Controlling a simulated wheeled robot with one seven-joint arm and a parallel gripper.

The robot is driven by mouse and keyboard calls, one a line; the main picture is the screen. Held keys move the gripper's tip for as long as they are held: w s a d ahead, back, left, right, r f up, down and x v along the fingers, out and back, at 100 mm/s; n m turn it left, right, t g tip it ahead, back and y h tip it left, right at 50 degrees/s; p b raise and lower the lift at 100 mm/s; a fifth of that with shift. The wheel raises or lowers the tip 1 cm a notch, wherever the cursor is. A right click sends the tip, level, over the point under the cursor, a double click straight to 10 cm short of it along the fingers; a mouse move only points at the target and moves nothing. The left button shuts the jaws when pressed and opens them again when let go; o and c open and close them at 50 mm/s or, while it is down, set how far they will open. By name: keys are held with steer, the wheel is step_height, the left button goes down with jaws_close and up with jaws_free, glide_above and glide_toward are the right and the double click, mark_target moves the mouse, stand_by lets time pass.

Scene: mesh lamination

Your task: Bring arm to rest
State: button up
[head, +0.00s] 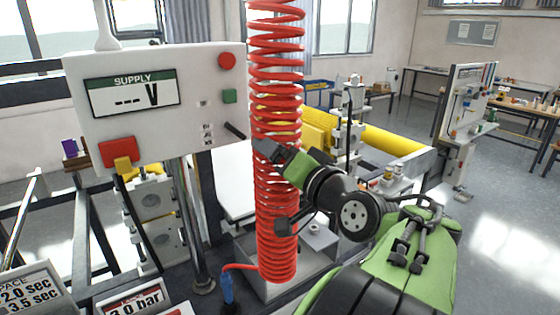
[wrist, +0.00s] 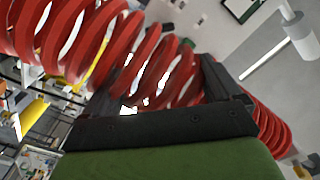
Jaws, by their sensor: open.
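My gripper (head: 267,150) is dark, on a green hand, and sits at the red coiled hose (head: 276,110) in the head view. In the wrist view its two dark fingers (wrist: 165,75) are spread apart. Loops of the red coiled hose (wrist: 100,40) show between and beyond them; I cannot tell whether the fingers touch the hose or only overlap it in the picture. No held object shows. My green and black arm is bent, reaching in from the lower right of the head view.
A white control box (head: 150,95) with a supply display stands left of the hose, its red button (head: 227,61) near my gripper's side. A yellow roller (head: 390,140) lies behind my arm. Small displays (head: 135,302) stand at lower left. Open floor (head: 500,200) shows at right.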

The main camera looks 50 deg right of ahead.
steer(key=shift+w, duration=0.1)
stand_by(0.3)
steer(key=w+a+f+n+g+y, duration=0.25)
steer(key=a+f+n, duration=0.2)
steer(key=a, duration=0.55)
steer(key=w+a+f+n+g+y, duration=0.1)
steer(key=a+f+n+g+y, duration=0.25)
steer(key=a+f, duration=0.4)
steer(key=s+a+f+n+g+h, duration=0.1)
steer(key=s+a+f+n+g, duration=0.3)
steer(key=s+a+f, duration=0.4)
steer(key=s+g, duration=0.1)
steer(key=s, duration=0.4)
steer(key=shift+s+a+g, duration=0.15)
steer(key=shift+s+g, duration=0.05)
steer(key=shift+g, duration=0.2)
steer(key=shift+r, duration=0.1)
